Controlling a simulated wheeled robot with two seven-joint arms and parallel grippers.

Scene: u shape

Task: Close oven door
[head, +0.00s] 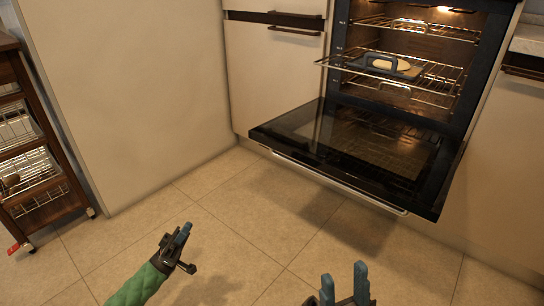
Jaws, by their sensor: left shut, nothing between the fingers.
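The oven (397,45) stands at the upper right with its light on. Its door (345,150) is hinged down and fully open, lying about level, with a metal handle bar (335,185) along its front edge. A rack (340,64) is pulled partly out and bears a tray (385,66) with a pale round item on it. My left gripper (183,232) is low at the left, shut and empty, apart from the door. My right gripper (345,282) is at the bottom edge, below the door, with its two fingers apart and nothing between them.
White cabinets (275,80) flank the oven. A tall pale panel (130,100) stands to the left. A dark wooden cart (35,150) with wire baskets is at the far left. The tiled floor (225,225) before the door is clear.

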